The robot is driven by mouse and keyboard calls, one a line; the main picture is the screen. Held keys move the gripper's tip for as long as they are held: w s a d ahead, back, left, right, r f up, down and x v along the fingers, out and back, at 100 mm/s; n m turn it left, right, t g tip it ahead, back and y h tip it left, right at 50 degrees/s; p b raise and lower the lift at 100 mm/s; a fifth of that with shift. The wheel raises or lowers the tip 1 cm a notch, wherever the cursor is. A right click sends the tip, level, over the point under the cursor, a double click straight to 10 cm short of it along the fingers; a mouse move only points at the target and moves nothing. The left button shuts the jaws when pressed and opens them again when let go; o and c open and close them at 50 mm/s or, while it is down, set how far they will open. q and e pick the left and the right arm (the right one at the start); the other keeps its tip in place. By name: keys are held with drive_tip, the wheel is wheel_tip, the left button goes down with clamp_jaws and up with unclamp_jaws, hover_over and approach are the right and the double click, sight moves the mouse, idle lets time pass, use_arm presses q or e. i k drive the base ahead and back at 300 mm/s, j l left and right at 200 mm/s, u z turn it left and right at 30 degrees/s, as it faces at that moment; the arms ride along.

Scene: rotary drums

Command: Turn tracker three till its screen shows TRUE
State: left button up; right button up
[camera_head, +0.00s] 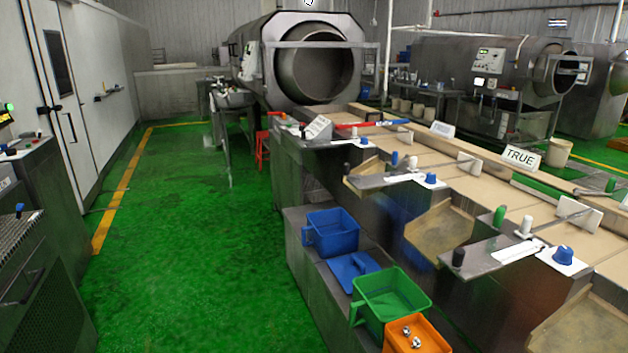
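A white screen (521,157) on the far side of the conveyor reads TRUE. Another white screen (441,129) further back carries text too small to read surely. Blue knobs stand on the near side of the line: a close one (563,256), a middle one (430,180) and a far one (364,141). White panels also stand along the belt, at the right (580,213) and in the middle (469,164); I see no readable text on them. I cannot tell which one is tracker three. Neither of my grippers is in view.
The conveyor (535,210) runs along the right. A blue bin (331,232), a green bin (392,300) and an orange bin (415,338) sit on a low ledge before it. The green floor (190,260) is clear at left centre. A large drum (313,70) stands behind.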

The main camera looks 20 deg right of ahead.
sight(563, 256)
drive_tip(key=i+z, duration=0.15)
drive_tip(key=i, duration=0.35)
drive_tip(key=i+z, duration=0.2)
drive_tip(key=i, duration=0.3)
drive_tip(key=i+j+z, duration=0.15)
drive_tip(key=i, duration=0.35)
drive_tip(key=i+j+z, duration=0.2)
drive_tip(key=i, duration=0.3)
drive_tip(key=i+z, duration=0.15)
drive_tip(key=z, duration=2.2)
